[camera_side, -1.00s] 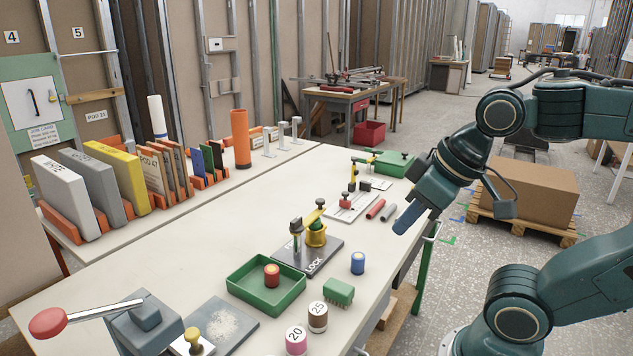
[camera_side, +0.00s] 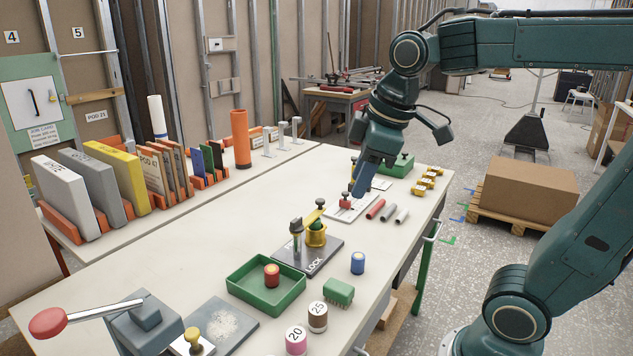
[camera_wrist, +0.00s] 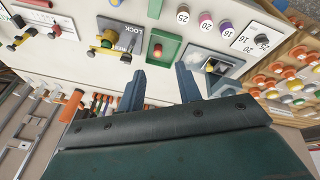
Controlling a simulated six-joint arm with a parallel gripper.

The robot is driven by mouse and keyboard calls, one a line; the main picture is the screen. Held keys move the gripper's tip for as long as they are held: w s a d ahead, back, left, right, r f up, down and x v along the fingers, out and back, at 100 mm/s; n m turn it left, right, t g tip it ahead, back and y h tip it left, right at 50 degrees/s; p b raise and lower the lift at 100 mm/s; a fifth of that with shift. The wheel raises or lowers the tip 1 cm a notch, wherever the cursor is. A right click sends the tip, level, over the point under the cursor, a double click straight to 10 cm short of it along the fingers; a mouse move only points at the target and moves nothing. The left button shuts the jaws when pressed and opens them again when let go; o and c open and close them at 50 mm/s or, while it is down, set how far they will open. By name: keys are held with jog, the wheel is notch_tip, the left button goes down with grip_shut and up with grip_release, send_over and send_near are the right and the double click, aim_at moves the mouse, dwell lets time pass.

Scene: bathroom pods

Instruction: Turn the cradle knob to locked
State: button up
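The cradle (camera_side: 316,237) is a yellow ring mount on a dark plate (camera_side: 323,261) at mid-bench. The plate carries the word LOCK near its front edge; its other lettering is partly hidden. A yellow arm (camera_side: 313,216) with a dark knob (camera_side: 320,203) slants above the cradle. A dark-topped post (camera_side: 296,236) stands left of it. The plate also shows at the top of the wrist view (camera_wrist: 130,42). My gripper (camera_wrist: 158,88) is open and empty in the wrist view. In the side view my gripper (camera_side: 362,188) hangs over the bench behind and right of the cradle, apart from it.
A green tray (camera_side: 245,293) holding a red-topped cylinder stands in front of the plate. A blue cylinder (camera_side: 358,263) and a green brush-like block (camera_side: 339,291) are close by. A white plate (camera_side: 345,211) with a red knob lies below my gripper, beside several short rods (camera_side: 389,211).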

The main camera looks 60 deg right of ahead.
jog(key=w+d+n+g, duration=0.1)
jog(key=w+d+n, duration=0.15)
jog(key=w, duration=0.25)
jog(key=w+d+n+g, duration=0.1)
jog(key=w+n, duration=0.2)
jog(key=w, duration=0.3)
jog(key=n+g, duration=0.2)
jog(key=n, duration=0.5)
send_over(296, 219)
notch_tip(296, 219, down, 5)
jog(key=shift+f, duration=0.15)
jog(key=shift+f, duration=0.1)
jog(key=shift+f, duration=6.8)
jog(key=shift+c, duration=0.2)
grip_shut()
